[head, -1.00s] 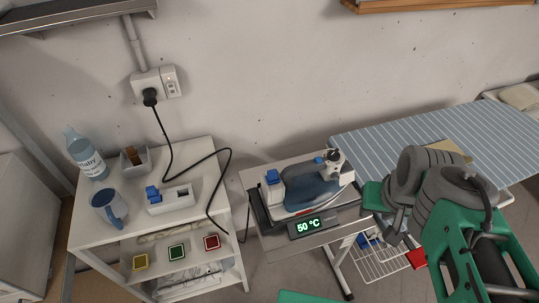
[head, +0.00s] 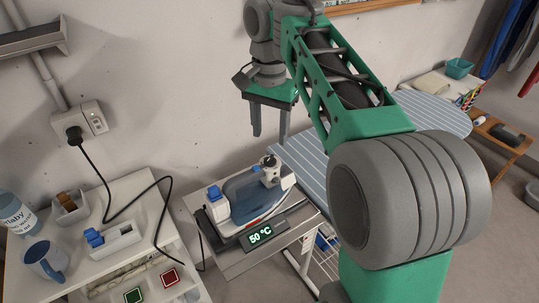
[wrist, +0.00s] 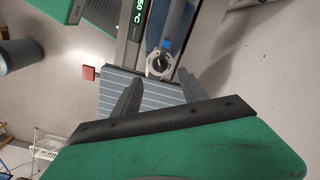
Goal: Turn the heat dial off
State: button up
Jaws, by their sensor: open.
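The iron (head: 243,198) sits on a metal stand, with a blue-grey body and white front. A round grey knob with a dark centre, apparently the heat dial (head: 269,164), stands at its right end. The dial (wrist: 159,64) also shows in the wrist view, between and just beyond the fingertips. The green display (head: 262,236) at the front of the stand reads 50 °C. My gripper (head: 270,134) is open and empty, pointing down above the dial end of the iron and apart from it. Both fingers (wrist: 159,80) show in the wrist view.
A striped ironing board (head: 305,165) lies behind my arm, to the right of the iron. A white cart (head: 120,205) at left holds a mug (head: 46,262) and a white switch box (head: 116,238). A black cord runs from the wall socket (head: 92,118).

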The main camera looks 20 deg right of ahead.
aim_at(270, 157)
notch_tip(270, 157, down, 7)
jog(key=b, duration=0.6)
jog(key=shift+f, duration=0.15)
jog(key=shift+c, duration=0.2)
grip_shut()
